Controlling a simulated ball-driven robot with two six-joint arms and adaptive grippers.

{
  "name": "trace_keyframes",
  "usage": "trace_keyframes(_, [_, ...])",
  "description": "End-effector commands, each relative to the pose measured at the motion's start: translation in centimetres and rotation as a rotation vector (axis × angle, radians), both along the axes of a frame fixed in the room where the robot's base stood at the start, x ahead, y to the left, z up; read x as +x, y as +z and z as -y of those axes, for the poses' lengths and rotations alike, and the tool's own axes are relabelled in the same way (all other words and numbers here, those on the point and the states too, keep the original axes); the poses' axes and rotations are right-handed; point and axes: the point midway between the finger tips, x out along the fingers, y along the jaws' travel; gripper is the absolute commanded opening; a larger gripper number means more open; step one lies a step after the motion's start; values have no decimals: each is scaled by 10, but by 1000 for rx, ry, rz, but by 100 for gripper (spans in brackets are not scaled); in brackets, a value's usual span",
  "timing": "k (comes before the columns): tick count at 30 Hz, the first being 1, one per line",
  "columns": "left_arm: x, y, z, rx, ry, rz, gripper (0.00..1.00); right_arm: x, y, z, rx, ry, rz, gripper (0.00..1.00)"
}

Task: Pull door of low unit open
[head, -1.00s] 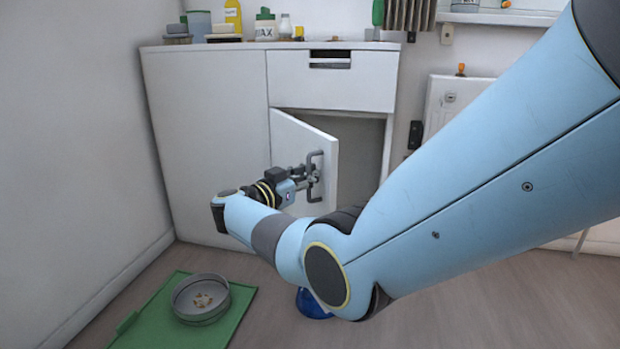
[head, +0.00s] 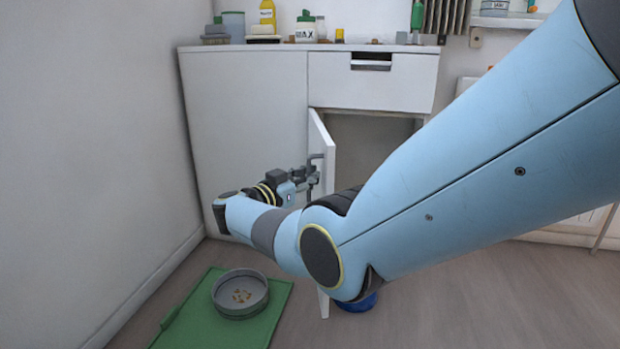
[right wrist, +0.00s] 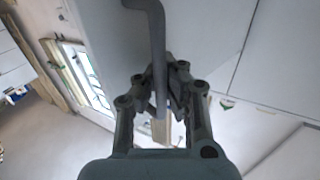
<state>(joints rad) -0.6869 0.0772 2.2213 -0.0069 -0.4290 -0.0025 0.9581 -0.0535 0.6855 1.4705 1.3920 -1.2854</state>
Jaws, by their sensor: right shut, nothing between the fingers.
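The white low unit (head: 235,120) stands against the back wall. Its door (head: 322,145) is swung open and seen nearly edge-on, with the dark cupboard inside (head: 370,145) showing to its right. A grey bar handle (head: 316,160) sits on the door. My right gripper (head: 309,180) is at the handle, its fingers shut with nothing held between them. In the right wrist view, the handle (right wrist: 157,32) runs down to the closed fingers (right wrist: 163,95); whether they touch it is unclear. My right forearm hides the door's lower part. My left gripper is out of view.
A shut drawer (head: 345,85) is above the opening. Bottles and a wax jar (head: 305,30) stand on the top. A grey round bowl (head: 240,293) rests on a green mat (head: 190,325) on the floor. A blue object (head: 360,303) is partly hidden below my arm.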

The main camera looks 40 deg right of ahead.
Motion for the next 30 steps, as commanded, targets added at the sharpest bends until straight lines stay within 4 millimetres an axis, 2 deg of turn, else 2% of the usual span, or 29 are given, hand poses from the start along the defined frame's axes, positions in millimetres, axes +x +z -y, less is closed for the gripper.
trace_keyframes(1, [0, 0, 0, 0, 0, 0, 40, -5, -8, -4, 8, -5, -12, 0])
trace_keyframes(5, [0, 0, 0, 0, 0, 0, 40, -5, -8, -4, 9, -5, -13, 0])
trace_keyframes(11, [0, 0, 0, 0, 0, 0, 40, -4, -7, -3, 7, -4, -10, 26])
trace_keyframes(20, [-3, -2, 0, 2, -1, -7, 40, -2, -4, -3, 5, -2, -5, 27])
trace_keyframes(23, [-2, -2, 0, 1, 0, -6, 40, -4, -4, -12, 6, 0, -5, 27])
trace_keyframes(26, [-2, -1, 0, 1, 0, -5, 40, -8, -4, -29, 7, 0, -6, 27])
trace_keyframes(30, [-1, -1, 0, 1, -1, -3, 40, -15, -4, -61, 8, 0, -6, 27])
